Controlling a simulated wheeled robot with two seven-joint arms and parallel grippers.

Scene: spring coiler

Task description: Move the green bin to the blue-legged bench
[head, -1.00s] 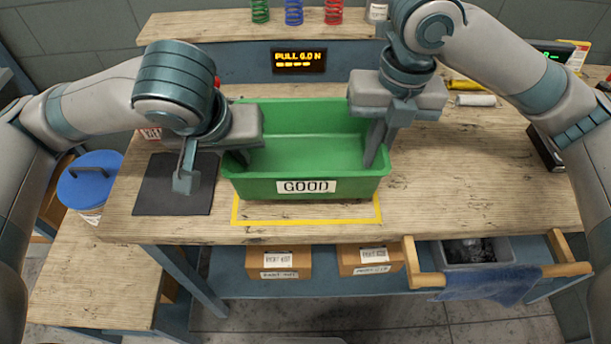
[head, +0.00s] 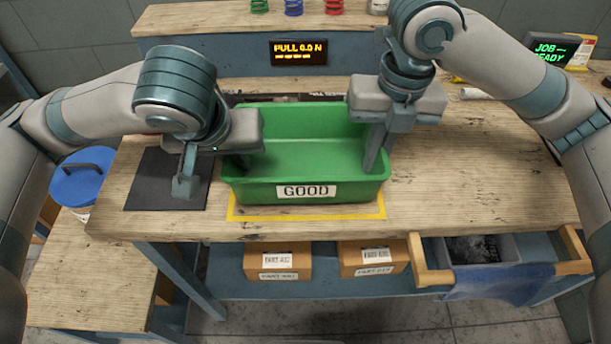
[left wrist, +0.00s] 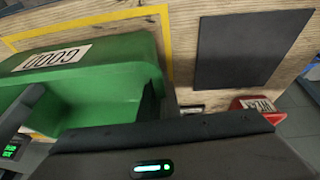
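The green bin (head: 310,155), labelled GOOD, is level over the yellow-taped rectangle on the wooden workbench (head: 470,190), which has blue legs. A gap between its underside and the bench top cannot be made out. My left gripper (head: 240,163) is at the bin's left wall and my right gripper (head: 376,160) at its right wall. Each looks shut on the wall, though their outer fingers are partly hidden. The left wrist view shows the bin (left wrist: 110,75) beside the yellow tape. A lower wooden bench (head: 90,285), also with blue legs, stands at the left.
A dark mat (head: 165,180) lies left of the bin. A blue-lidded bucket (head: 85,178) stands on the lower bench. An open drawer (head: 500,262) juts out at the front right. Boxes sit on the shelf below. A display (head: 298,52) and several springs are behind.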

